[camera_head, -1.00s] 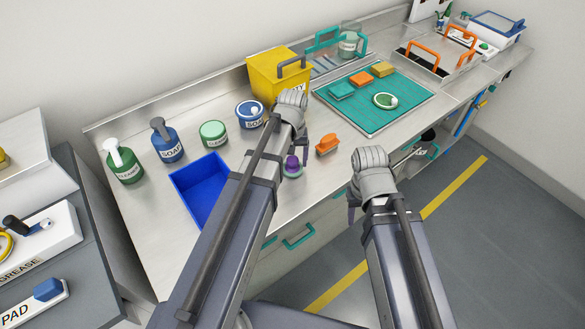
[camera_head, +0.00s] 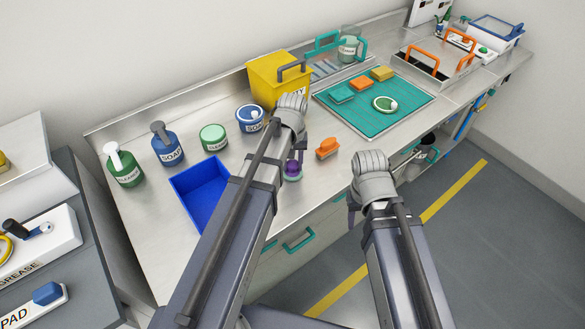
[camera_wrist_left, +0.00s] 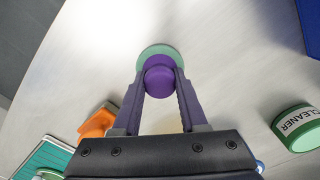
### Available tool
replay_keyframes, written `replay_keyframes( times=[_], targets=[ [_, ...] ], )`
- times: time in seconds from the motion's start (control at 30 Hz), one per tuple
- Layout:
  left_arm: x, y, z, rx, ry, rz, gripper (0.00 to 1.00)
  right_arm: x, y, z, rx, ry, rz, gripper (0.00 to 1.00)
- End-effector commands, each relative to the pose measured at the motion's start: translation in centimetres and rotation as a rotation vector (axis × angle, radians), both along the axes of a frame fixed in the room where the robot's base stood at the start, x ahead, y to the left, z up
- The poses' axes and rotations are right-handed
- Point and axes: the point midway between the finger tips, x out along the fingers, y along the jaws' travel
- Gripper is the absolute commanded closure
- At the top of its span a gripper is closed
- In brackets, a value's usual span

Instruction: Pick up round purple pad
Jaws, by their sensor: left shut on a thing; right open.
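The round purple pad (camera_head: 291,168) has a purple knob on a pale green round base. It stands on the steel counter near its front edge, partly hidden by my left arm in the head view. My left gripper (camera_wrist_left: 160,80) is shut on the knob of the purple pad (camera_wrist_left: 160,66) in the left wrist view, with one purple finger on each side. The pad's base looks close to the counter; I cannot tell whether it is lifted. My right gripper (camera_head: 353,216) is open and empty in front of the counter's front edge.
An orange brush-like block (camera_head: 327,148) lies right of the pad. A blue tray (camera_head: 180,196) is at left, with several soap and cleaner containers (camera_head: 168,145) behind. A yellow bin (camera_head: 275,85) and a teal mat (camera_head: 345,112) with pads are farther back.

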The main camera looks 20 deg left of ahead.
Motion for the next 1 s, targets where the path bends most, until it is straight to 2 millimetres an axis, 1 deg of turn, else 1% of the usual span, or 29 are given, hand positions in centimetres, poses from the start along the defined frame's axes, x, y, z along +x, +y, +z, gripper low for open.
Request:
replay_keyframes(
  times=[0.17, 0.37, 0.57, 0.8, 0.9, 1.0],
  targets=[
    [0.0, 0.0, 0.3, 0.0, 0.0, 0.0, 1.0, 0.0, 0.0, 0.3, 0.0, 0.0, 0.0, 0.5],
    [0.0, 0.0, 1.7, 0.0, 0.0, 0.0, 1.0, 0.0, 0.0, 1.7, 0.0, 0.0, 0.0, 0.5],
    [0.0, 0.0, 4.4, 0.0, 0.0, 0.0, 1.0, 0.0, 0.0, 4.4, 0.0, 0.0, 0.0, 0.5],
    [0.0, 0.0, 8.2, 0.0, 0.0, 0.0, 1.0, 0.0, 0.0, 8.2, 0.0, 0.0, 0.0, 0.5],
    [0.0, 0.0, 9.4, 0.0, 0.0, 0.0, 1.0, 0.0, 0.0, 9.4, 0.0, 0.0, 0.0, 0.5],
    [0.0, 0.0, 10.0, 0.0, 0.0, 0.0, 1.0, 0.0, 0.0, 10.0, 0.0, 0.0, 0.0, 0.5]
  ],
)
